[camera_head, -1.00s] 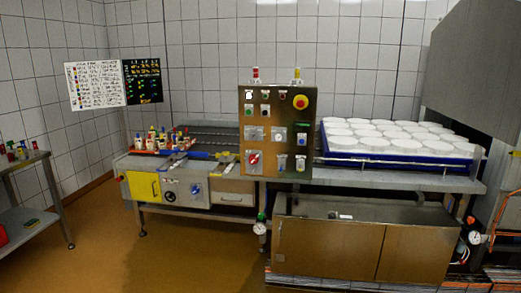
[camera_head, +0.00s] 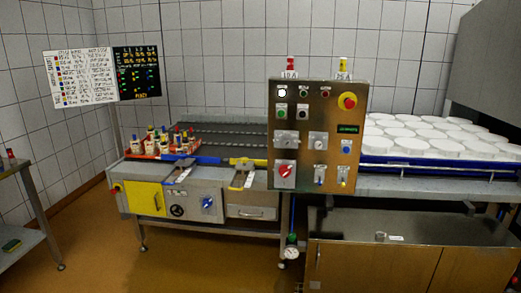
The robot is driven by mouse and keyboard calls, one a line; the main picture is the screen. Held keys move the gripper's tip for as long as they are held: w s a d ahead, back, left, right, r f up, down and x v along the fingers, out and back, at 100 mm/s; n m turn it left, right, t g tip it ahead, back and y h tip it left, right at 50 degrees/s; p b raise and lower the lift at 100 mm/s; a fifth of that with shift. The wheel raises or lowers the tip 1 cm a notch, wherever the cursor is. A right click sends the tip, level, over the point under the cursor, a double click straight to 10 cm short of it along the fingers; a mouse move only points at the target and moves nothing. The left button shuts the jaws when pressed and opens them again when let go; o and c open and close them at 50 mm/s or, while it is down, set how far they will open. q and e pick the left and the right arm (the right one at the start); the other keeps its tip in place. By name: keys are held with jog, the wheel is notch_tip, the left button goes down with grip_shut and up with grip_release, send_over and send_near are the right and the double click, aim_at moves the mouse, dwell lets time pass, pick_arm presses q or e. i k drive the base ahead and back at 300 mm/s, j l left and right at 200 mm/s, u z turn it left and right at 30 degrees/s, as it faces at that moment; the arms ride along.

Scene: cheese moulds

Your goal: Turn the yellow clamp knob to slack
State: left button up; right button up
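I cannot tell for sure which yellow part is the clamp knob. A small yellow-tipped fitting (camera_head: 343,183) also shows at the bottom right of the upright control panel (camera_head: 290,112), next to a blue-tipped one (camera_head: 320,181). All are too small to read their setting. Neither of my grippers is in view.
The panel carries a red-and-yellow stop button (camera_head: 348,101) and a red rotary switch (camera_head: 285,171). Several bottles stand in a red tray (camera_head: 150,151) on the conveyor bench at left. White moulds (camera_head: 412,146) fill a blue tray at right. Brown floor (camera_head: 190,260) is clear in front.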

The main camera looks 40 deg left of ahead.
aim_at(243, 161)
jog(key=i+j, duration=0.1)
jog(key=j, duration=0.4)
jog(key=i+j, duration=0.1)
jog(key=j, duration=0.4)
jog(key=i+j+z, duration=0.1)
jog(key=j, duration=0.35)
jog(key=i+j, duration=0.15)
jog(key=j, duration=0.35)
jog(key=i+j, duration=0.1)
jog(key=j, duration=0.9)
jog(key=i+z, duration=0.05)
jog(key=i, duration=0.05)
